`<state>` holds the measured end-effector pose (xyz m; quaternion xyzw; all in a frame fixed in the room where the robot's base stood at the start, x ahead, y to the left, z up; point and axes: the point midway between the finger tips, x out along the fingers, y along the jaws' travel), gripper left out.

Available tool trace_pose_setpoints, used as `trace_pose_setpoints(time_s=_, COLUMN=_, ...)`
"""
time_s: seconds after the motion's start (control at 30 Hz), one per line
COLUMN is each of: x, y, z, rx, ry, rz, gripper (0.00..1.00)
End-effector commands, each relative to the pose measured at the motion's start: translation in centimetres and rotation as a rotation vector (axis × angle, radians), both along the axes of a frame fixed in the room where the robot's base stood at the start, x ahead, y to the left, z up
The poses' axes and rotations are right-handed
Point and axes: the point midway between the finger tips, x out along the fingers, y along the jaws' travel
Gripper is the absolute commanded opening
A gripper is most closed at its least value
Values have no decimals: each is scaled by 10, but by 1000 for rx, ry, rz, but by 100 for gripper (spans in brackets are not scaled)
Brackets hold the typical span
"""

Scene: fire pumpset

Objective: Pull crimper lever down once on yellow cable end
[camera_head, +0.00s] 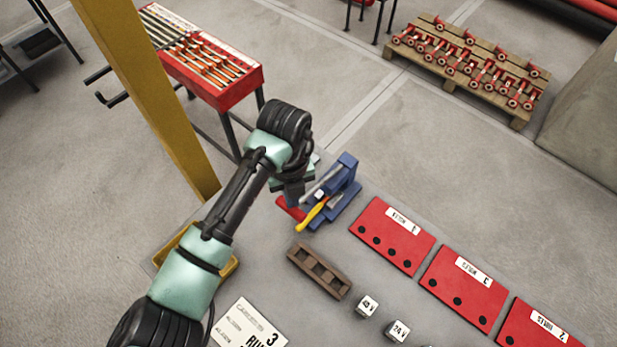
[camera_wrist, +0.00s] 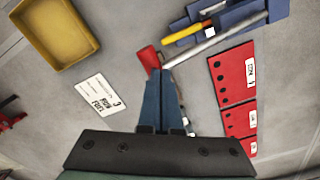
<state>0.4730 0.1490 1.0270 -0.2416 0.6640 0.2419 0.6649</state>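The blue crimper (camera_head: 347,188) stands on the grey table. It also shows at the top of the wrist view (camera_wrist: 237,14). Its lever is a grey rod (camera_wrist: 215,40) ending in a red grip (camera_wrist: 148,58); the grip also shows in the head view (camera_head: 290,208). The yellow cable end (camera_head: 311,216) lies at the crimper, beside the rod (camera_wrist: 187,33). My gripper (camera_wrist: 162,72) has its dark blue fingers close together, with the tips right at the red grip. They overlap the grip's lower edge in the wrist view; I cannot tell whether they touch it. No held thing shows between them.
A brown slotted block (camera_head: 319,271), white voltage cubes (camera_head: 367,306) and red panels (camera_head: 392,235) lie on the table. A yellow tray (camera_wrist: 55,32) and a white card (camera_wrist: 100,96) are to the left. A yellow post (camera_head: 150,95) rises beside my arm.

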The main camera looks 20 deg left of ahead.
Motion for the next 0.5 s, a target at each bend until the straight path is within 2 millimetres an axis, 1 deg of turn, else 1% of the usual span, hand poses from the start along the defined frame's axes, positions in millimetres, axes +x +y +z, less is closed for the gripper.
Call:
trace_pose_setpoints(time_s=0.03, x=-2, y=-1, z=-7, rx=-3, ry=3, rz=0, gripper=0)
trace_pose_setpoints(time_s=0.13, x=-5, y=0, z=-13, rx=-3, ry=3, rz=1, gripper=0)
trace_pose_setpoints(time_s=0.5, x=-6, y=1, z=-14, rx=-2, ry=4, rz=0, gripper=0)
